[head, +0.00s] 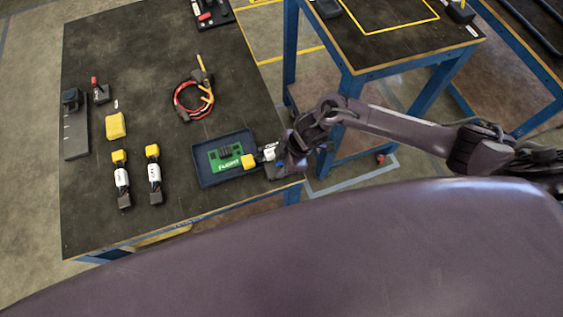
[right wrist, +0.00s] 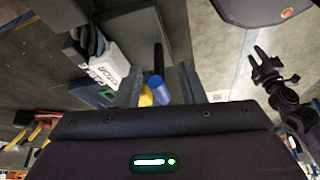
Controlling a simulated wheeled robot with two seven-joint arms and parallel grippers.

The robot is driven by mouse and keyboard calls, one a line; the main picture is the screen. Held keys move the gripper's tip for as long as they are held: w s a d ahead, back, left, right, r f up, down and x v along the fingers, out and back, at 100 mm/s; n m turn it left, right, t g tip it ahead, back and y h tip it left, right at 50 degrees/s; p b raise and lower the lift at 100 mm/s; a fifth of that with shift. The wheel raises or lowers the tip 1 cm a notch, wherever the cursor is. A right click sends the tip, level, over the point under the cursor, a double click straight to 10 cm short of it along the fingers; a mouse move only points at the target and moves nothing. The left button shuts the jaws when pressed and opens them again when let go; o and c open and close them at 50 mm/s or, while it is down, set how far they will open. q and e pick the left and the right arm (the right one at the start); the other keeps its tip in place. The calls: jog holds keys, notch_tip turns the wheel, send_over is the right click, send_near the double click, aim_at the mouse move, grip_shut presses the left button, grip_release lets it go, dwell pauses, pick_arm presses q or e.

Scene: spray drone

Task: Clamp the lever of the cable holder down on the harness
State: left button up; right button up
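A harness lies across the right edge of the blue tray near the table's front right corner. Its yellow end (head: 249,161) is over the tray and its white label (head: 269,152) points toward my right gripper. The cable holder (head: 277,173) is mostly hidden under my right gripper (head: 287,161). Its blue lever tip (right wrist: 159,90) shows between my right fingers (right wrist: 161,85), which stand apart. A dark claw-like part (right wrist: 266,67), apparently my left gripper, hangs away from the table.
The blue tray (head: 206,177) holds a green board (head: 225,156). Two similar harnesses (head: 122,180) (head: 154,175), a yellow block (head: 115,126), a red-tipped clamp (head: 100,91) and a red cable loop (head: 182,99) lie farther left and back. The table's front middle is clear.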

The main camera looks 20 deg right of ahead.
grip_shut()
jog(key=shift+w+a+g, duration=0.1)
jog(key=shift+w+g, duration=0.3)
jog(key=shift+g, duration=0.1)
jog(key=shift+w+f+m+g, duration=0.25)
jog(key=shift+w+m+g, duration=0.1)
jog(key=shift+g, duration=0.35)
jog(key=shift+w+f+g+b, duration=0.25)
jog(key=shift+g+b, duration=0.45)
jog(key=shift+b, duration=0.35)
jog(key=shift+w+r+m+g, duration=0.1)
jog(key=shift+w+m+g, duration=0.15)
jog(key=shift+g, duration=0.45)
grip_release()
jog(key=shift+r, duration=0.1)
jog(key=shift+w, duration=0.1)
